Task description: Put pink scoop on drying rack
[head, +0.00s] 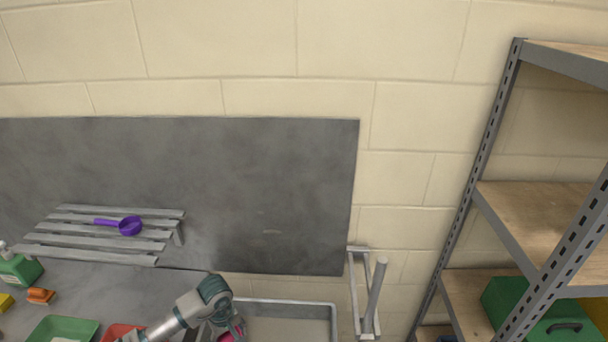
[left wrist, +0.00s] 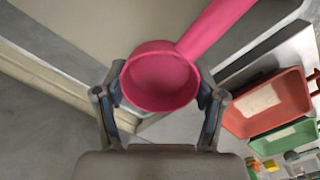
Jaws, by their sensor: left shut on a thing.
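My left gripper (head: 229,327) shows at the bottom of the head view, above the counter near a large pale tub. In the left wrist view its fingers (left wrist: 160,88) are shut on the bowl of the pink scoop (left wrist: 160,80), whose handle extends to the upper right. Only a small piece of the scoop (head: 226,337) shows in the head view. The drying rack (head: 84,236), a grey slatted stand, is to the left and farther back. A purple scoop (head: 130,226) lies on its slats. My right gripper is not in view.
The large tub (head: 287,303) is right of the gripper. A red tray (head: 118,331) and a green tray (head: 62,322) lie to its left. A green bottle (head: 20,270) and an orange item (head: 41,296) stand before the rack. Metal shelving (head: 480,190) is at right.

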